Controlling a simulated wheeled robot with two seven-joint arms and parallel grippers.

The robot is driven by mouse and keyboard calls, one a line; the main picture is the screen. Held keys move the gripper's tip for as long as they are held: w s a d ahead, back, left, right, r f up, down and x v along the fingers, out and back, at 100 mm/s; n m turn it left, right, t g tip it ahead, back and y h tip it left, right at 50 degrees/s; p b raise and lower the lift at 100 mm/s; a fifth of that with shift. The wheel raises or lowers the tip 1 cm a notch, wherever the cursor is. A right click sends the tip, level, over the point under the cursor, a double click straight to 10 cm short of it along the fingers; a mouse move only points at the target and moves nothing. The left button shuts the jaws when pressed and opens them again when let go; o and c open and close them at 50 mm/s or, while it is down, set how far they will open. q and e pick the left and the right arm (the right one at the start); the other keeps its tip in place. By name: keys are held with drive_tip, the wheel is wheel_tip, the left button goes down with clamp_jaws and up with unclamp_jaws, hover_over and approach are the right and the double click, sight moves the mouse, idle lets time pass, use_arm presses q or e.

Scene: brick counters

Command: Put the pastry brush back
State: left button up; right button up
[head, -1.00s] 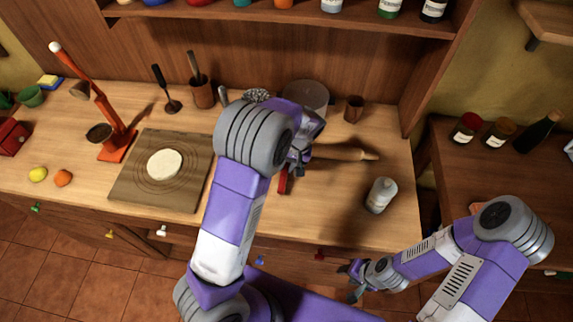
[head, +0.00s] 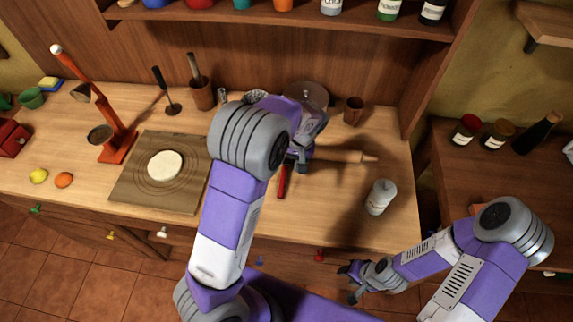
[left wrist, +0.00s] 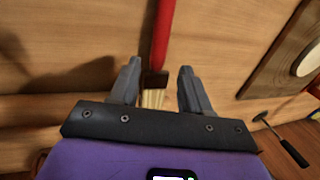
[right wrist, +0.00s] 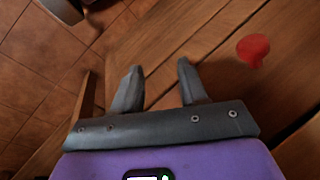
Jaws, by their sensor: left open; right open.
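The pastry brush has a red handle (left wrist: 162,38), a dark collar and pale bristles (left wrist: 154,98). It lies on the wooden counter, and its red handle also shows in the head view (head: 283,181), partly hidden by my left arm. My left gripper (left wrist: 157,75) is open, with the collar and bristles between its fingers in the picture; whether it touches them I cannot tell. It also shows in the head view (head: 299,166). My right gripper (right wrist: 157,75) is open and empty, low by the counter front in the head view (head: 350,284).
A brown cup (head: 202,95) holding a utensil stands at the back. A board with dough (head: 130,187) lies left. A red knob (right wrist: 253,50) is near my right gripper.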

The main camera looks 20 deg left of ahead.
use_arm(q)
drive_tip(key=p+v, duration=0.1)
drive_tip(key=v, duration=0.8)
drive_tip(key=shift+r, duration=0.2)
